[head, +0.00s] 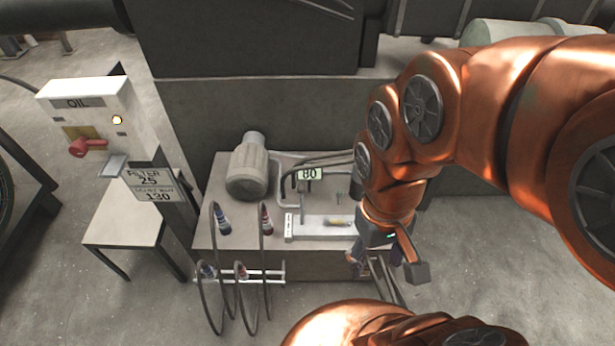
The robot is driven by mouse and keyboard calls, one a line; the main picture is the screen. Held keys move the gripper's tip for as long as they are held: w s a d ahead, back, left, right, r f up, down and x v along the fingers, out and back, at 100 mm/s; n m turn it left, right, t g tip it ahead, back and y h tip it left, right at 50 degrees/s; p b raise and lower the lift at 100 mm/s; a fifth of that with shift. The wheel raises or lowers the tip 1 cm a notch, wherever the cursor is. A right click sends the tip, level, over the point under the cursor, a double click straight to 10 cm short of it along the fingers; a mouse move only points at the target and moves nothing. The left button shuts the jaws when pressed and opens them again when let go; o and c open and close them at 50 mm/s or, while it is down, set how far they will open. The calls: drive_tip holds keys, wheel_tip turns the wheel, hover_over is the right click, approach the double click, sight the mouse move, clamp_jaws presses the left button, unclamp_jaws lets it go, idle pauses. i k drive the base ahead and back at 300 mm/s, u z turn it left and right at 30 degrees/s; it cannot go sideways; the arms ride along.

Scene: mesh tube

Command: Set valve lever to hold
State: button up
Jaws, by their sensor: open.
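My gripper (378,262) is open and points down by the right front of the bench, far to the right of the red lever. It touches nothing that I can make out. My arm hides part of the bench's right side.
A small table (120,233) stands below the OIL box. The floor in front is clear.

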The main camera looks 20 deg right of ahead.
sight(301, 188)
drive_tip(key=u, duration=0.55)
drive_tip(key=k, duration=1.3)
drive_tip(key=z, duration=0.2)
drive_tip(key=i, duration=1.75)
drive_tip(key=u, duration=0.95)
